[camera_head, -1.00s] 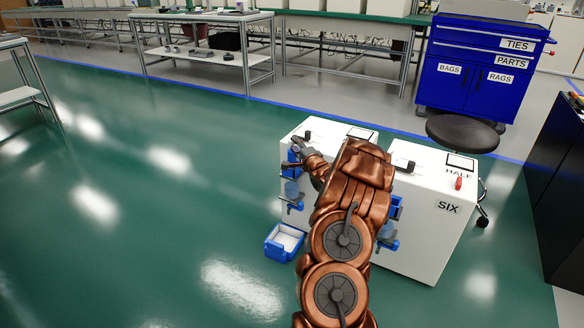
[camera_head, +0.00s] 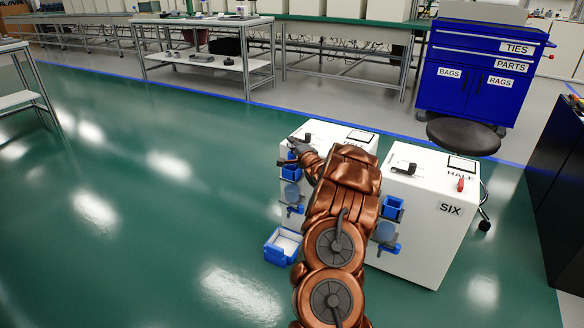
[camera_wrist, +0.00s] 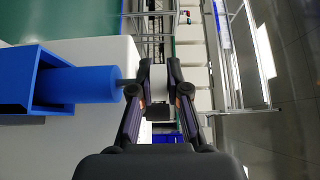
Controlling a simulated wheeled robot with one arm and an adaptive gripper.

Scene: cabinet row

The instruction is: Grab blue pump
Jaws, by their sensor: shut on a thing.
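The blue pump (camera_wrist: 88,84) shows in the wrist view as a blue cylinder lying across the picture. Its left end sits in an open blue holder (camera_wrist: 32,80) on a white cabinet face. A thin dark stem leads from its right end to my gripper (camera_wrist: 156,76). My gripper is shut on the pump at this stem end; the fingers stand somewhat apart, with a grey piece between them. In the head view my gripper (camera_head: 289,158) is at the upper left side of the left white cabinet (camera_head: 350,139), beside blue parts (camera_head: 291,171). My arm hides much of that cabinet.
A second white cabinet marked SIX (camera_head: 435,220) stands at right, with blue holders (camera_head: 394,208) on its side. A blue bin (camera_head: 282,246) lies on the floor below the left cabinet. A black stool (camera_head: 463,136) stands behind. The green floor at left is clear.

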